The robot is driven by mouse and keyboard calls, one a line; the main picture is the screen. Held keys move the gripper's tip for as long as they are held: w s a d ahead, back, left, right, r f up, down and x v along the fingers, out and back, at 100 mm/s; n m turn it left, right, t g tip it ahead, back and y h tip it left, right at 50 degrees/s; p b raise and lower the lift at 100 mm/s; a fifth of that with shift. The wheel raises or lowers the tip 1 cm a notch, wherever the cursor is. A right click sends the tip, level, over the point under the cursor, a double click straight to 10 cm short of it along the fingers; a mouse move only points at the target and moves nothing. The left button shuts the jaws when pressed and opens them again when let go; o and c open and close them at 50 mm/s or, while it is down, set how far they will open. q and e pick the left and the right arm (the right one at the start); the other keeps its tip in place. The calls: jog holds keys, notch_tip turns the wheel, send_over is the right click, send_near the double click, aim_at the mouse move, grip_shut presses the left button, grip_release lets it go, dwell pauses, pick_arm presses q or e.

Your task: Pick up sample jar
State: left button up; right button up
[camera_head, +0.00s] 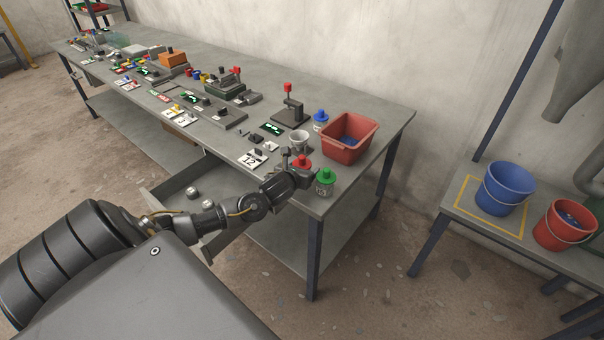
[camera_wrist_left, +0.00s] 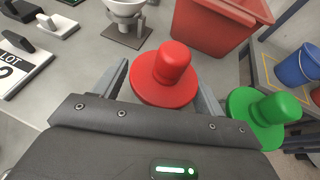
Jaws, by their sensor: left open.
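A sample jar with a red knobbed lid (camera_head: 302,161) stands near the front right of the workbench. From above, its red lid (camera_wrist_left: 166,74) fills the middle of the left wrist view; the jar body is hidden below. My left gripper (camera_head: 303,172) is open, with one finger on each side of the red-lidded jar. I cannot tell whether the fingers touch it. A green-lidded jar (camera_head: 325,181) stands close on the right, and its lid (camera_wrist_left: 264,117) is just outside my right-hand finger. A blue-lidded jar (camera_head: 320,119) stands further back. My right gripper is not in view.
A red bin (camera_head: 347,137) stands behind the jars, and a white cup on a stand (camera_head: 299,142) is near it. A "12" plate (camera_head: 253,159) lies left. An open drawer (camera_head: 172,190) sticks out below. Blue (camera_head: 506,190) and red (camera_head: 564,226) buckets stand on a side bench.

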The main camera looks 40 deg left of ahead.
aim_at(301, 161)
pick_arm(q)
jog(key=c, duration=1.3)
jog(key=shift+r, duration=0.1)
jog(key=shift+r+p, duration=0.5)
jog(key=shift+p, duration=0.05)
notch_tip(301, 161, up, 3)
jog(key=p, duration=0.2)
jog(key=shift+s+d+f+p, duration=0.1)
jog(key=shift+p, duration=0.2)
jog(key=s+d+r+p, duration=0.8)
jog(key=s+r+p, duration=0.1)
jog(key=p, duration=0.8)
jog(key=shift+s+d, duration=0.3)
jog(key=shift+s, duration=0.6)
